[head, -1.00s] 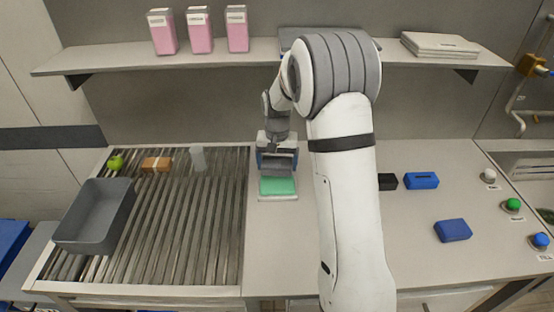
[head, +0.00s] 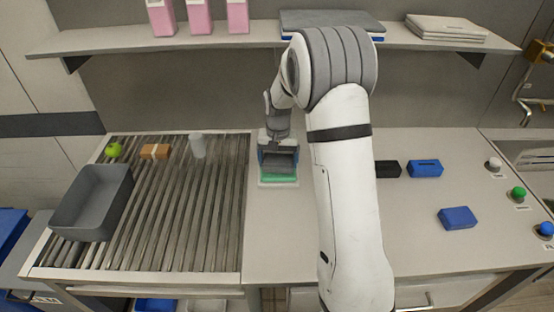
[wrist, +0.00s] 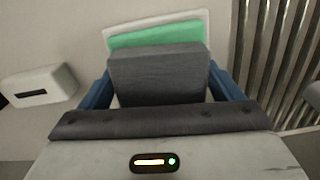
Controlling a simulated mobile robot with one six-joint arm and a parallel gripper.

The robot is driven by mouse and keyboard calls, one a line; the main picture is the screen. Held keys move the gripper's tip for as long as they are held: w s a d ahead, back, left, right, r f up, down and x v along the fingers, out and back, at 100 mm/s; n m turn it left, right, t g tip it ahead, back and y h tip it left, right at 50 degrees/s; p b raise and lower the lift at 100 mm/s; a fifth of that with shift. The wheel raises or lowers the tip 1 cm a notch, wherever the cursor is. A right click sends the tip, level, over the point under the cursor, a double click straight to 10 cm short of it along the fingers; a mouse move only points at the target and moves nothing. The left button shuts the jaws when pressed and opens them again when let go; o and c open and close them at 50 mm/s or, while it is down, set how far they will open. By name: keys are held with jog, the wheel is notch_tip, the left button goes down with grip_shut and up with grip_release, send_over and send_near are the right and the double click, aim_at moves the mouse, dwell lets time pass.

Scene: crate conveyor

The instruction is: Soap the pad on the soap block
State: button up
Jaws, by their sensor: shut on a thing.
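The green soap block (head: 278,180) lies on a white tray (head: 279,185) on the counter, just right of the roller conveyor. My gripper (head: 278,160) is shut on a dark grey pad (wrist: 158,76) between its blue fingers. In the head view the pad is over the soap block and covers most of it. In the wrist view the soap block (wrist: 156,34) shows as a green strip just beyond the pad's far edge. I cannot tell whether the pad touches the soap.
A grey crate (head: 91,231) sits on the conveyor's left, with a green apple-like item (head: 113,150), a brown box (head: 155,151) and a translucent cup (head: 198,146) behind it. Blue blocks (head: 457,218) and push buttons (head: 518,194) are on the right counter. A shelf (head: 180,38) runs above.

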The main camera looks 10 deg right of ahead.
aim_at(278, 159)
jog(key=shift+f+b, duration=0.5)
jog(key=shift+f, duration=0.05)
dwell(1.6)
jog(key=shift+r, duration=0.1)
jog(key=shift+r+p, duration=2.1)
jog(key=shift+r, duration=1.4)
jog(key=shift+f, duration=0.1)
